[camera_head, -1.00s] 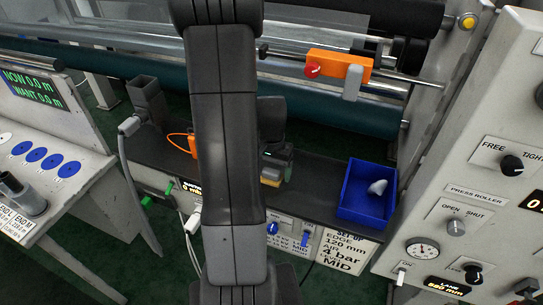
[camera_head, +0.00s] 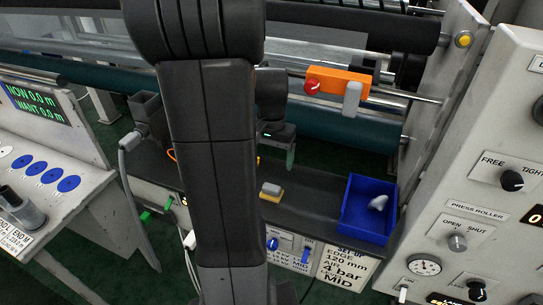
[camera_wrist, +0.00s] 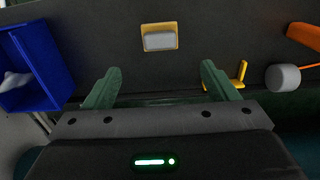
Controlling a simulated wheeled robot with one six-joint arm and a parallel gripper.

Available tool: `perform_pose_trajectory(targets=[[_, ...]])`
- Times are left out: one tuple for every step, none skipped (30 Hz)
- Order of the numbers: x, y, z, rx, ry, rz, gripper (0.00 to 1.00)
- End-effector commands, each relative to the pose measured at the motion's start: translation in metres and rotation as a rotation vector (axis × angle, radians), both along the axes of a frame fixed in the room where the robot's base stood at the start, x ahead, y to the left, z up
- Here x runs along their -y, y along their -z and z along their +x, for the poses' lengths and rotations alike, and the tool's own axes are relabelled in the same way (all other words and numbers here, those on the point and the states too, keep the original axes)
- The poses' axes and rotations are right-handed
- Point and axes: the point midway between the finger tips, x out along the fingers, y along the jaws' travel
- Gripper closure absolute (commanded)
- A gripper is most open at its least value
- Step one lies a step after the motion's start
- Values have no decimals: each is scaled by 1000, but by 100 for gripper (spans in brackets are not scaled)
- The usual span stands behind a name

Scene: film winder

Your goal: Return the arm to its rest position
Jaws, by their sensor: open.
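My gripper (camera_wrist: 160,92) is open and empty in the wrist view, its two green fingers spread apart above the dark shelf (camera_wrist: 110,45). In the head view my gripper (camera_head: 282,150) shows partly beside my arm, which hides much of the middle. A small grey and yellow block (camera_wrist: 160,37) lies on the shelf beyond the fingers, apart from them. The block also shows in the head view (camera_head: 271,191), below my gripper.
A blue bin (camera_head: 368,210) holding a whitish item (camera_head: 377,203) stands at the shelf's right end. An orange unit with a red knob (camera_head: 336,83) sits on the rail above. The right control panel (camera_head: 490,150) and left console (camera_head: 45,175) flank the shelf.

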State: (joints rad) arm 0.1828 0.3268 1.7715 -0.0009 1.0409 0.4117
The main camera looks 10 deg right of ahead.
Motion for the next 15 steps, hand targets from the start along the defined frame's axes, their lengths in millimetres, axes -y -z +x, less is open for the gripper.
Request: perform_pose_trajectory(targets=[[0, 0, 0, 0, 0, 0, 20], [0, 0, 0, 0, 0, 0, 20], [0, 1, 0, 0, 0, 0, 20], [0, 2, 0, -1, 0, 1, 20], [0, 4, 0, -1, 0, 1, 20], [0, 7, 0, -2, 0, 0, 20], [0, 10, 0, -3, 0, 1, 20], [0, 13, 0, -4, 0, 1, 20], [0, 18, 0, -4, 0, 1, 20], [0, 23, 0, -4, 0, 1, 20], [0, 28, -1, -5, 0, 1, 20], [0, 36, -1, -7, 0, 1, 20], [0, 42, -1, -6, 0, 2, 20], [0, 48, -1, -7, 0, 1, 20], [0, 56, -1, -7, 0, 1, 20]])
